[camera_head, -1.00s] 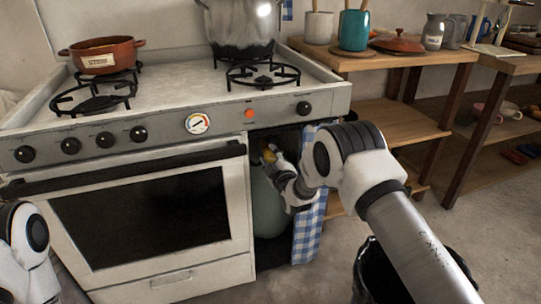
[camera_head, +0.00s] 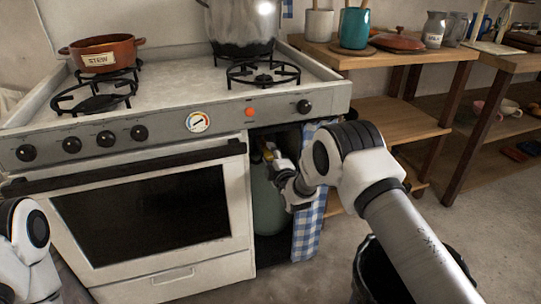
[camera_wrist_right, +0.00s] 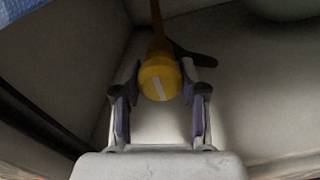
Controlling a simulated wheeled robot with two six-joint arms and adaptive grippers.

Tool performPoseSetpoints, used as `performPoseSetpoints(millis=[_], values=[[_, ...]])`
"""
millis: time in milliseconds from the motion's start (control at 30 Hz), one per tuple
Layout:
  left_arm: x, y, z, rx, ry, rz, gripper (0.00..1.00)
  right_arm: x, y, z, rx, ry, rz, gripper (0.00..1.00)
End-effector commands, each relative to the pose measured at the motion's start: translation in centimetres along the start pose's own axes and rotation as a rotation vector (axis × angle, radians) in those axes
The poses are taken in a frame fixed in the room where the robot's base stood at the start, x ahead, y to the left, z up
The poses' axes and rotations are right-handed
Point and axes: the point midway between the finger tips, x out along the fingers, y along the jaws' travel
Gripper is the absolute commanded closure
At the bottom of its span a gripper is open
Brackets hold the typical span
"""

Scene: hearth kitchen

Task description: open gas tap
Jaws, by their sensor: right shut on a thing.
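The line is slightly tilted. My right gripper (camera_wrist_right: 160,96) has its two fingers on either side of the knob and is shut on it. My left gripper is out of view; only part of my left arm shows.
A blue checked curtain (camera_head: 306,228) hangs at the compartment's right side, close to my right arm. The stove (camera_head: 150,235) has a dial (camera_head: 198,122) and several black knobs. A dark bin (camera_head: 375,270) stands on the floor below my arm. Wooden shelves stand at the right.

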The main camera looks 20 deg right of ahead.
Motion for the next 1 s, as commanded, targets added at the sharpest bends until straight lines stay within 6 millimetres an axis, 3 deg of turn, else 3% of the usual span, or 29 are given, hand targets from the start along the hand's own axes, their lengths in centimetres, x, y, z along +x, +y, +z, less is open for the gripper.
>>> performPoseSetpoints(millis=[67, 100, 167, 567, 667, 1000], values=[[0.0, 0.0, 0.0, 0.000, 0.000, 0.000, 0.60, 0.0, 0.0, 0.0, -0.001, 0.001, 0.001, 0.93], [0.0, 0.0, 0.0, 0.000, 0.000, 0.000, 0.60, 0.0, 0.0, 0.0, -0.001, 0.001, 0.001, 0.55], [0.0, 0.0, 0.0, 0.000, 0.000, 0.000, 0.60, 0.0, 0.0, 0.0, -0.001, 0.001, 0.001, 0.34], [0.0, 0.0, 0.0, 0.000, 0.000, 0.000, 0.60, -0.6, 0.0, 0.0, 0.000, 0.000, -0.001, 0.33], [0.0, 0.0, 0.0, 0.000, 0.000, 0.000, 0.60, -2.1, 0.0, 0.0, 0.000, -0.001, -0.003, 0.33], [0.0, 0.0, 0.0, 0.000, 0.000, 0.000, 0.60, -10.3, -0.1, 0.0, 0.000, 0.000, -0.003, 0.33]])
